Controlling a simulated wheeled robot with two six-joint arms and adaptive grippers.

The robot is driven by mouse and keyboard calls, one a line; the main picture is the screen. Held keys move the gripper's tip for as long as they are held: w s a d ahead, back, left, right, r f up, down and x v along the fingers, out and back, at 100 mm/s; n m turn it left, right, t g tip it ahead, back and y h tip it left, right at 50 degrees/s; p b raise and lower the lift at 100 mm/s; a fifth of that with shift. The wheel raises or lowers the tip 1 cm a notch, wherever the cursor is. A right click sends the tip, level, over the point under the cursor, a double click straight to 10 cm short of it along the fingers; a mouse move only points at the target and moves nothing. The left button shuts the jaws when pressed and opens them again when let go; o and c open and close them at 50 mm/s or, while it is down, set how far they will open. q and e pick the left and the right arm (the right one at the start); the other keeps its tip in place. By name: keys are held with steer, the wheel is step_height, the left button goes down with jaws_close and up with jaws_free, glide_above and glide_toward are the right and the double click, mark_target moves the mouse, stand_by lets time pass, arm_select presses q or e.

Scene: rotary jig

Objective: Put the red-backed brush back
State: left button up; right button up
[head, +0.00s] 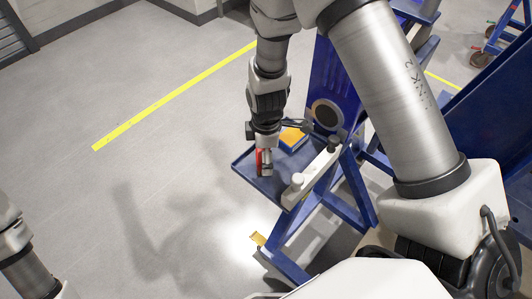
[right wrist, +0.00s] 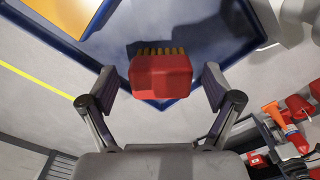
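The red-backed brush (right wrist: 161,76) with yellow bristles shows in the right wrist view, over or in the corner of the blue tray (right wrist: 210,50). My right gripper (right wrist: 160,88) is open, with one finger on each side of the brush and a gap on both sides. In the head view the right gripper (head: 265,170) is low at the tray (head: 243,167), and a red part of the brush (head: 259,160) shows at its fingers. I cannot tell whether the brush touches the tray floor. My left gripper is not in view; only part of my left arm shows at lower left.
An orange-yellow pad (head: 292,137) lies in the tray behind the gripper. A pale bar with knobs (head: 312,178) runs along the tray's right side. The blue jig frame (head: 335,80) stands behind. Open floor lies to the left.

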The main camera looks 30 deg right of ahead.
step_height(320, 180, up, 12)
steer(key=shift+r, duration=0.15)
stand_by(0.3)
